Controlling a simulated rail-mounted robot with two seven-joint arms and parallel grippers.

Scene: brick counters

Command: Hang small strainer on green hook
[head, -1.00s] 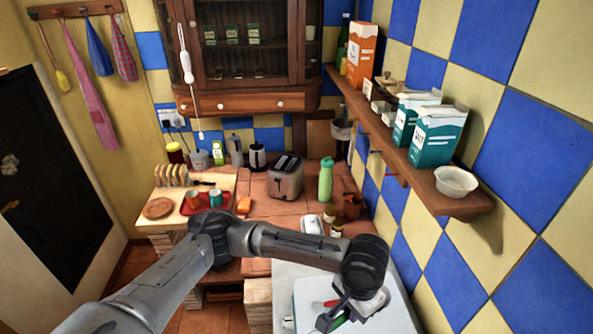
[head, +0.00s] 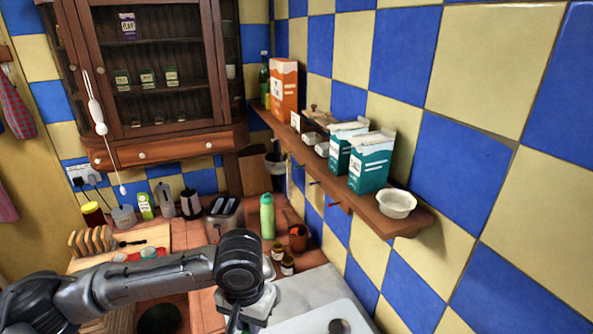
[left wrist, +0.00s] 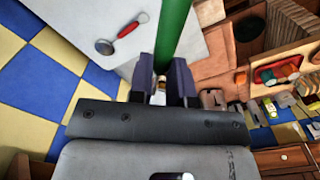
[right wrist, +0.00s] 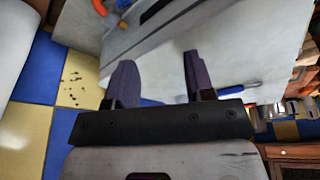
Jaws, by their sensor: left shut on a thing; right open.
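My left gripper (left wrist: 165,88) is shut on a green handle (left wrist: 173,35) in the left wrist view. The far end of this tool is out of frame, so I cannot tell whether it is the small strainer. In the head view the left hand (head: 245,298) is at the bottom edge, its fingers mostly cut off. A red-handled utensil (left wrist: 128,29) with a round grey head lies on the white surface. My right gripper (right wrist: 158,82) is open and empty.
The wall shelf (head: 405,220) carries cartons (head: 370,163) and a white bowl (head: 397,203). A green bottle (head: 267,216) and a toaster (head: 224,215) stand on the brick counter. A blue-handled utensil (right wrist: 238,88) lies near the right gripper. Space below the shelf looks clear.

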